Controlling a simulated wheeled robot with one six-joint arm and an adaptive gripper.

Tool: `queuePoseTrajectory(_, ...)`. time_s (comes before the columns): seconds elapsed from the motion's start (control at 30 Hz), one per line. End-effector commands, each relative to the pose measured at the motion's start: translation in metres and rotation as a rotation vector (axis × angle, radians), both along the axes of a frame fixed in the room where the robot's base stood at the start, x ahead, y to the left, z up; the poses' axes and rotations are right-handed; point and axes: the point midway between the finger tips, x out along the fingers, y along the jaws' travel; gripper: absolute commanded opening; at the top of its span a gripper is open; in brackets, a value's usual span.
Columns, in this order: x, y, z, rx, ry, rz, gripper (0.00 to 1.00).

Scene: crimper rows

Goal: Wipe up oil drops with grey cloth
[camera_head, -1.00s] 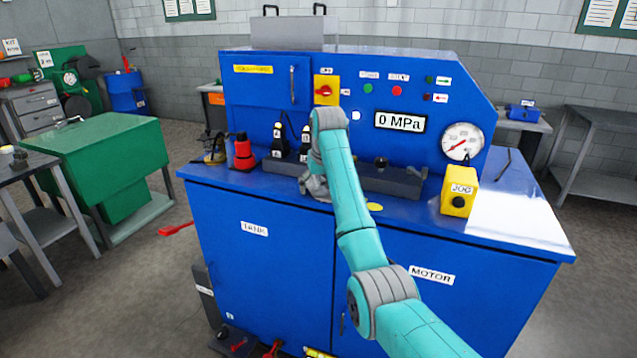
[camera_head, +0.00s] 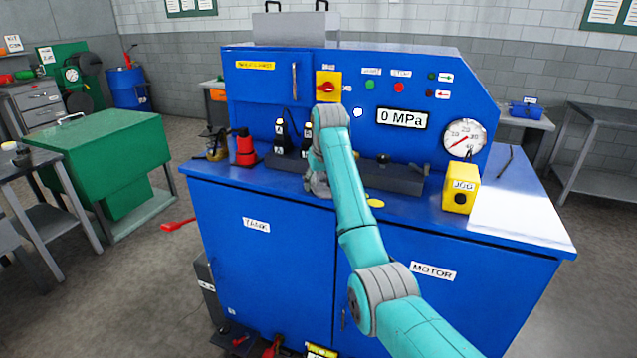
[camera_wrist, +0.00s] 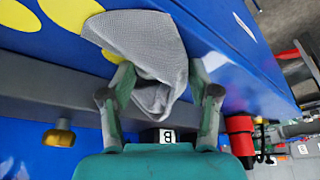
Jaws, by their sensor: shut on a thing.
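My gripper (camera_wrist: 163,85) is shut on the grey cloth (camera_wrist: 145,45) in the wrist view. The cloth is bunched between the fingertips and fans out over the blue bench top. Yellow oil drops lie on that surface: one at the top (camera_wrist: 70,12), one at the upper left (camera_wrist: 17,16), and one partly covered by the cloth (camera_wrist: 111,56). In the head view my gripper (camera_head: 318,186) is low over the front of the bench top, partly behind my arm. A yellow drop (camera_head: 375,203) shows to its right. The cloth is hard to make out there.
A dark grey block (camera_head: 395,178) runs along the bench top behind my gripper. A red bottle-like item (camera_head: 245,150) stands to the left, and a yellow JOG box (camera_head: 460,190) to the right. The bench's front edge is close to my gripper.

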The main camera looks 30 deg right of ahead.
Motion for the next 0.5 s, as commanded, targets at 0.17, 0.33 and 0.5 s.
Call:
queuePoseTrajectory(0.17, -0.005, -0.006, -0.013, 0.0, 0.026, -0.01, 0.35)
queuePoseTrajectory(0.33, -0.005, -0.007, -0.013, 0.0, 0.026, -0.01, 0.36)
queuePoseTrajectory(0.5, -0.005, -0.007, 0.0, -0.001, 0.024, -0.01, 0.04)
